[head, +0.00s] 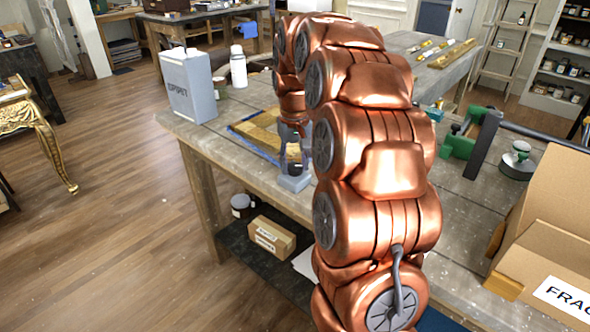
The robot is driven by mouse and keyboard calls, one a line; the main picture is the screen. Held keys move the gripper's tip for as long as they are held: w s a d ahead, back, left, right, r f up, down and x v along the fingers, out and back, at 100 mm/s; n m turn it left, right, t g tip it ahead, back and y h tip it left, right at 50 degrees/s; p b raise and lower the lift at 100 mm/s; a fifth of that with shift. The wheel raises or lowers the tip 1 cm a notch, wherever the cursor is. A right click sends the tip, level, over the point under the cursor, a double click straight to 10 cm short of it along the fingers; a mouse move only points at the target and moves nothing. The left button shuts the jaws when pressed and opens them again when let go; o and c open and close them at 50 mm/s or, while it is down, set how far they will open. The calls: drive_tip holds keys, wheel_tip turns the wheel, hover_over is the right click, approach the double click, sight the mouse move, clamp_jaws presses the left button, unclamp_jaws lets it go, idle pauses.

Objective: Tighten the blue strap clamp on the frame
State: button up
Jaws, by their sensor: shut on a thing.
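A gold frame (262,130) lies flat on the near workbench, left of my arm. A blue strap (243,147) runs along its edges; my arm hides the frame's right part. My gripper (294,178) points down at the frame's front right corner, near the bench's front edge. It is shut on what seems to be the blue strap clamp, though the grip itself is small and partly hidden. A light grey-blue block shows right at the fingertips; I cannot tell whether it belongs to the clamp.
A grey spirit can (189,86) and a white bottle (238,67) stand behind the frame at the left. At the right are a green clamp tool (459,140) and an open cardboard box (548,240). The bench (205,140) is clear at its left front edge.

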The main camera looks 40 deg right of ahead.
sight(295, 166)
drive_tip(key=m+b, duration=0.1)
drive_tip(key=m, duration=0.2)
drive_tip(key=shift+f+b, duration=0.1)
drive_tip(key=shift+b, duration=0.2)
drive_tip(key=shift+m+b, duration=0.45)
drive_tip(key=shift+m, duration=1.25)
drive_tip(key=o, duration=1.1)
drive_tip(key=shift+o, duration=0.2)
drive_tip(key=shift+r, duration=0.25)
drive_tip(key=shift+r, duration=3.6)
